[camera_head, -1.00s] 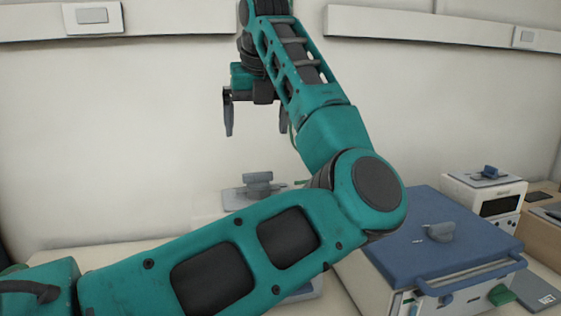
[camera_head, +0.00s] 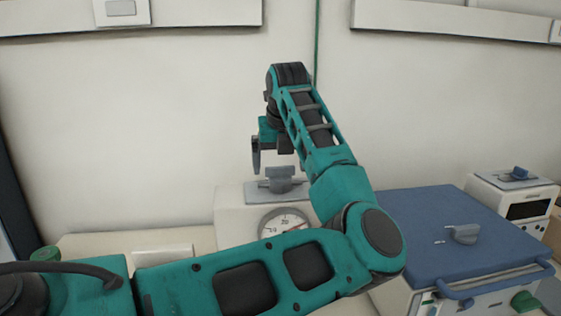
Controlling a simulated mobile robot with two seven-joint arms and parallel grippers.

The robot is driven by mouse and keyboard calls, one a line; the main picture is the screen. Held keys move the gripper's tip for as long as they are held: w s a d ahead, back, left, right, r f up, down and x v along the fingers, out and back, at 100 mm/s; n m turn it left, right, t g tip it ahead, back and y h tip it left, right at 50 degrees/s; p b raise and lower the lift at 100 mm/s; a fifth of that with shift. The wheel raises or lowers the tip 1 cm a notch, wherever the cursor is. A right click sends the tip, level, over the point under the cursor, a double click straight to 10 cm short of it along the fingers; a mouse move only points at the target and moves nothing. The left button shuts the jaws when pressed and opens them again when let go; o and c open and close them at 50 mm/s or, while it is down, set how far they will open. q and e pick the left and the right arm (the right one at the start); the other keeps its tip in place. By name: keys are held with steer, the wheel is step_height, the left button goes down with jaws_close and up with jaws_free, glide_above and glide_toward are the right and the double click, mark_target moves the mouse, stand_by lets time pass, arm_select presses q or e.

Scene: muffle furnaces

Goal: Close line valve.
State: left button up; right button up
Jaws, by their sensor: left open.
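My left gripper (camera_head: 279,157) hangs fingers down. It is open and empty, with one finger partly hidden by my arm. In the picture it is just above a grey knob (camera_head: 281,180) on a plate on top of a white unit (camera_head: 233,215) with a round dial gauge (camera_head: 284,222). I cannot tell whether the fingers touch the knob. A thin green line (camera_head: 317,45) runs down the wall behind my arm. No part is clearly marked as the line valve; my arm hides the lower end of the line. My right gripper is not in view.
A blue-topped furnace (camera_head: 420,225) with a grey knob (camera_head: 463,234) and front handle stands at right, close to my elbow. A small white furnace (camera_head: 485,200) is behind it. My forearm covers the front of the gauge unit. The wall above is mostly clear.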

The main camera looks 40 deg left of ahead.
arm_select(q)
steer(key=shift+f, duration=0.15)
steer(key=shift+c, duration=0.3)
steer(key=c, duration=1)
steer(key=shift+n, duration=0.4)
steer(key=n+g+y, duration=0.1)
steer(key=n, duration=0.2)
steer(key=shift+w+n, duration=0.15)
steer(key=shift+n, duration=0.15)
steer(key=n+g, duration=0.2)
steer(key=n, duration=0.2)
steer(key=shift+w+n, duration=0.15)
steer(key=shift+n, duration=0.15)
steer(key=n+g, duration=0.2)
steer(key=n, duration=0.2)
steer(key=shift+w+n, duration=0.1)
steer(key=shift+n, duration=0.2)
steer(key=shift+a+n+g+h, duration=0.1)
steer(key=shift+n+g+h, duration=0.25)
steer(key=shift+n, duration=0.75)
steer(key=shift+n+g+h, duration=0.25)
steer(key=shift+n+h, duration=0.2)
steer(key=shift+n, duration=0.65)
